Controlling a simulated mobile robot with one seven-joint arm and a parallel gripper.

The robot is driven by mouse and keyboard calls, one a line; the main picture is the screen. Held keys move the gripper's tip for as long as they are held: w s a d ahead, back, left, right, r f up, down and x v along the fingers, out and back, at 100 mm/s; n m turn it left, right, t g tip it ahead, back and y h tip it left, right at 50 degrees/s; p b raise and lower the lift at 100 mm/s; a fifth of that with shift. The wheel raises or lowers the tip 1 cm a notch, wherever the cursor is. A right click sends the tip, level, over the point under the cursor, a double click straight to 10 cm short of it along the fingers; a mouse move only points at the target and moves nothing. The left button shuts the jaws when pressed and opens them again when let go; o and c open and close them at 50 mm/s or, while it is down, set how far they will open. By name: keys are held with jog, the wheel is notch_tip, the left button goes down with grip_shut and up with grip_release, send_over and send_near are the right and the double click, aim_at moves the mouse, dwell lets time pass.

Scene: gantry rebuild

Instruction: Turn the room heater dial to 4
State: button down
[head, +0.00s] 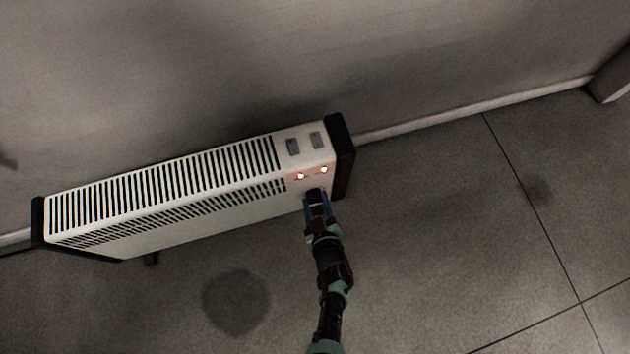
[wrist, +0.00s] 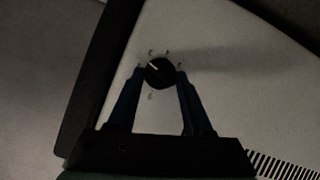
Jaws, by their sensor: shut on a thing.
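The room heater (head: 190,215) is a long white unit with black end caps and slotted vents, standing by the wall in the head view. In the wrist view its dial (wrist: 160,72) is a round black knob with a pale pointer line aimed to the upper left. Small marks ring the dial but are too small and dark to read. My gripper (head: 316,195) is at the right part of the heater's front. In the wrist view my gripper (wrist: 160,76) has one finger on each side of the dial, shut on it.
Two grey switches (head: 317,140) sit on the heater's top right, with two lit red lamps (head: 323,169) below them. A wall with a skirting board (head: 470,112) runs behind the heater. The tiled floor (head: 450,240) to the right is clear.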

jog(key=shift+w+d+m+g+y, duration=0.1)
jog(key=shift+d+m+g+y, duration=0.1)
jog(key=shift+m+y, duration=0.35)
jog(key=shift+w+d+m+g+y, duration=0.1)
jog(key=shift+m+g+y, duration=0.1)
jog(key=shift+m+y, duration=0.3)
jog(key=shift+d+f+m+y+b, duration=0.1)
jog(key=shift+f+m+y+b, duration=0.05)
jog(key=shift+m+y+b, duration=0.4)
jog(key=shift+d+f+m+y+b, duration=0.1)
jog(key=shift+m+y+b, duration=0.25)
jog(key=shift+m, duration=0.25)
jog(key=m+y+b, duration=0.2)
jog(key=b, duration=0.1)
jog(key=shift+d+f+m+y+b, duration=0.2)
jog(key=shift+m+y+b, duration=0.1)
jog(key=shift+m, duration=0.1)
jog(key=shift+m+y+b, duration=0.75)
jog(key=shift+m+b, duration=0.15)
jog(key=shift+b, duration=0.25)
jog(key=shift+c, duration=1.6)
grip_release()
jog(key=shift+a, duration=0.1)
jog(key=shift+r, duration=0.1)
